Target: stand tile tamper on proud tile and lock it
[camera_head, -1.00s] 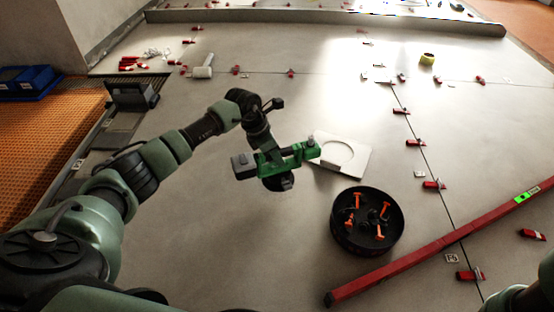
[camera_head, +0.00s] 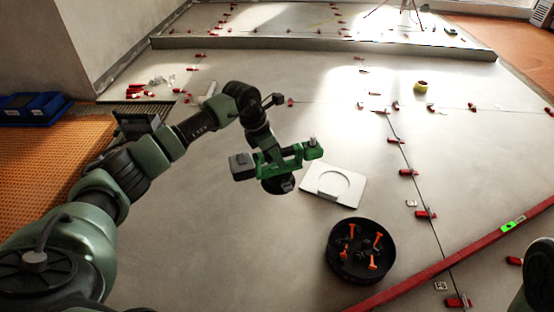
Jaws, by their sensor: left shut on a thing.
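The tile tamper (camera_head: 298,153) is a green tool with a dark grey block at its left end and a black round foot (camera_head: 278,185) below. My left gripper (camera_head: 265,142) is shut on it and holds it over the large grey floor tiles (camera_head: 210,235). The fingers are mostly hidden by the tool and wrist. The foot seems to be above the floor, though the gap is hard to judge. Which tile stands proud cannot be told here. Only a piece of my right arm shows at the lower right edge; its gripper is out of view.
A white plate with a round cutout (camera_head: 318,187) lies right of the tamper. A black tub (camera_head: 334,262) with orange-handled items stands nearer. A long red level (camera_head: 470,250) lies at the right. Red wedges and clips (camera_head: 408,172) line the joints. Blue bins (camera_head: 38,108) sit far left.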

